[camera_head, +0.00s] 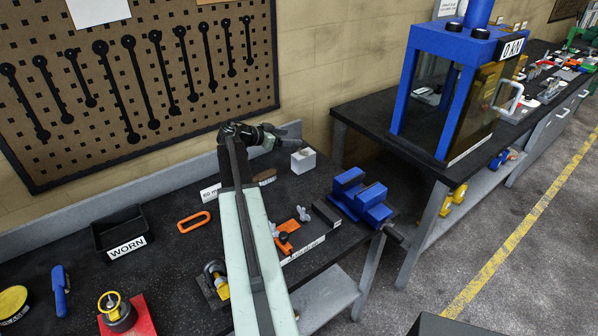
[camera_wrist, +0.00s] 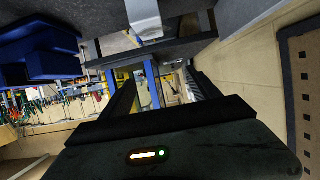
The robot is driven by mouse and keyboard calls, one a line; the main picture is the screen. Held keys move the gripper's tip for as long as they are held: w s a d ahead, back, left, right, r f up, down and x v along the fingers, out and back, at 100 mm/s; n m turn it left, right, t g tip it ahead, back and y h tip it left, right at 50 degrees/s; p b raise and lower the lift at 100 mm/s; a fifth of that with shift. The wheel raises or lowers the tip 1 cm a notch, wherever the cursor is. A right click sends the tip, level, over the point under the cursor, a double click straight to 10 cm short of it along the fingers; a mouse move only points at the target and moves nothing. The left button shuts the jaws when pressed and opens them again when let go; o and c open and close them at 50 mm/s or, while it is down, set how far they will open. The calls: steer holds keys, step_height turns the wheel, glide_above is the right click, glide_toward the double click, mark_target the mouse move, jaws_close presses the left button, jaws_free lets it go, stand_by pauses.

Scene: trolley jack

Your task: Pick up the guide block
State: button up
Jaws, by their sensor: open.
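A small pale grey block (camera_head: 303,161) stands upright on the dark bench near the wall; it looks like the guide block, though no label on it can be read. It has a small dark mark on top. A pale block also shows at the top of the wrist view (camera_wrist: 144,18), outside the jaws. My gripper (camera_head: 284,134) is above the bench, just behind and left of the block in the head view, and apart from it. In the wrist view my gripper (camera_wrist: 150,72) has its two dark fingers spread with nothing between them.
A blue vise (camera_head: 362,198) is at the bench's right end; it also shows in the wrist view (camera_wrist: 42,50). A dark block (camera_head: 326,213), orange parts (camera_head: 287,239) and a brush (camera_head: 265,177) lie nearby. The WORN bin (camera_head: 120,231) is left. A wall rises behind.

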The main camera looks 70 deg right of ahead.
steer(key=b, duration=0.6)
glide_toward(302, 154)
steer(key=x, duration=0.3)
steer(key=shift+x, duration=1.4)
steer(key=b+x, duration=0.3)
steer(key=x, duration=0.2)
steer(key=shift+a+f, duration=0.15)
steer(key=shift+s, duration=0.1)
steer(key=shift+c, duration=0.3)
jaws_close()
